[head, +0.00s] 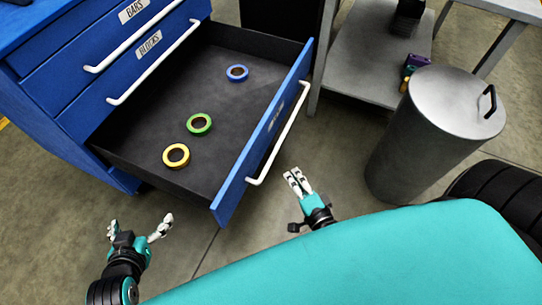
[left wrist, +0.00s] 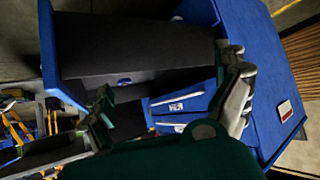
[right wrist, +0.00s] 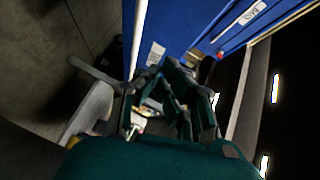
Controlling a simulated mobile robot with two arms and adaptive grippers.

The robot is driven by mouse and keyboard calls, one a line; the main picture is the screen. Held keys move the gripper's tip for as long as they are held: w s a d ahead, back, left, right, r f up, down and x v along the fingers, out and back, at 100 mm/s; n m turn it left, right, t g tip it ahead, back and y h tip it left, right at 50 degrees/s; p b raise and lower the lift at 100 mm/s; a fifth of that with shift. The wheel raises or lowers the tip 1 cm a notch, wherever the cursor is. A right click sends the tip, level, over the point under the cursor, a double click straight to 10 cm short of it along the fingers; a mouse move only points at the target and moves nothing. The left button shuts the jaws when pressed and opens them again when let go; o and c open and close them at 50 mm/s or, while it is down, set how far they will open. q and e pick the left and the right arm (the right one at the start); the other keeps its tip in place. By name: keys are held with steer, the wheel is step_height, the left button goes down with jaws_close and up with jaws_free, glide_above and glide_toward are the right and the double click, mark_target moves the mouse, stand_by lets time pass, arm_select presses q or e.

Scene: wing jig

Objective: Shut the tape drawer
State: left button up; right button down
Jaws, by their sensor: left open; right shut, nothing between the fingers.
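The tape drawer (head: 262,136) is pulled far out of the blue cabinet (head: 45,60). Its blue front has a white bar handle (head: 280,133). Inside lie a blue tape roll (head: 237,73), a green one (head: 199,124) and a yellow one (head: 176,155). My right gripper (head: 293,174) is shut and empty, just outside the drawer front near the handle's lower end, apart from it in the head view. My left gripper (head: 140,226) is open and empty, below the drawer's near side. The left wrist view shows the drawer side (left wrist: 140,45) and the cabinet tilted.
Two shut drawers above carry labels; one reads BLOCKS (head: 149,45). A grey lidded bin (head: 425,130) stands at the right, beside a grey shelf unit (head: 365,55). Bare floor (head: 330,150) lies between the drawer front and the bin.

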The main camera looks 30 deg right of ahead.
step_height(320, 180, up, 2)
steer(key=d+m+t+h+b, duration=0.1)
steer(key=m+t+b, duration=0.1)
steer(key=m+b, duration=0.1)
steer(key=b, duration=0.1)
glide_toward(265, 125)
steer(key=w+d, duration=0.2)
steer(key=d, duration=0.1)
steer(key=shift+w+a+r+b, duration=0.15)
steer(key=shift+w+a+b, duration=0.2)
steer(key=shift+w+a, duration=1)
steer(key=shift+w, duration=0.15)
arm_select(q)
steer(key=w+d+r+t+h, duration=0.1)
steer(key=r+t, duration=0.3)
steer(key=r, duration=0.3)
steer(key=w+d+r+t+h, duration=0.1)
steer(key=w+r+t, duration=0.1)
steer(key=r+t, duration=0.2)
step_height(265, 125, up, 3)
steer(key=shift+w+d+r+h, duration=0.1)
steer(key=shift+w+d+h, duration=0.1)
steer(key=shift+d+h, duration=0.1)
